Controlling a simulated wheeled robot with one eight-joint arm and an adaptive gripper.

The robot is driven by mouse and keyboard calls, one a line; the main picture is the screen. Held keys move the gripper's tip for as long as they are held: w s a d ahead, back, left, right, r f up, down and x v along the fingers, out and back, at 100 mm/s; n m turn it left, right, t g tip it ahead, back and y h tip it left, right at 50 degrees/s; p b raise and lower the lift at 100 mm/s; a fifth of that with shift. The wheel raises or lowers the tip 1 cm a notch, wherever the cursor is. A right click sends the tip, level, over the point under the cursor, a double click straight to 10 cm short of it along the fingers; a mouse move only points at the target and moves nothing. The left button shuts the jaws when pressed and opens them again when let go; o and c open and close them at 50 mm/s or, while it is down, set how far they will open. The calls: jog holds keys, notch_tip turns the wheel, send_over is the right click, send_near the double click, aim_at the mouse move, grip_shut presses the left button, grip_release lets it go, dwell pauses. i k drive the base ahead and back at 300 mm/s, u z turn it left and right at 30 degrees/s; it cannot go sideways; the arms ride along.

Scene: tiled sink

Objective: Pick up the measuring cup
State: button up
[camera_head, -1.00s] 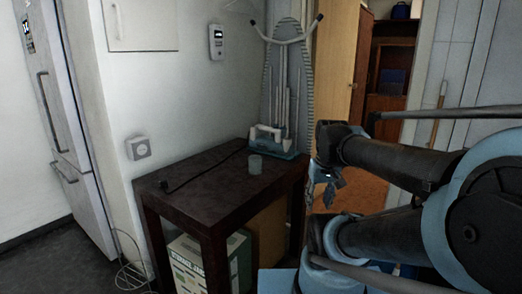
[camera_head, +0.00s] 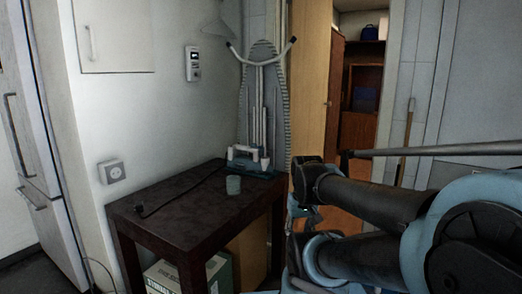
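A small grey-green cup (camera_head: 233,185), which looks like the measuring cup, stands on the dark table (camera_head: 165,200) near its right side, just in front of an iron. My gripper (camera_head: 300,212) hangs to the right of the table, apart from the cup. It is small and dark in this view and partly hidden by my arm, so I cannot tell whether its fingers are open.
The iron (camera_head: 248,158) sits at the table's back, its dark cord running left across the top. An ironing board (camera_head: 263,105) leans on the wall behind. Boxes (camera_head: 185,275) stand under the table. A doorway (camera_head: 340,225) opens on the right.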

aim_at(233, 182)
jog(key=u, duration=0.45)
jog(key=k, duration=1.5)
jog(key=z, duration=0.35)
jog(key=i, duration=1.05)
jog(key=z, duration=0.05)
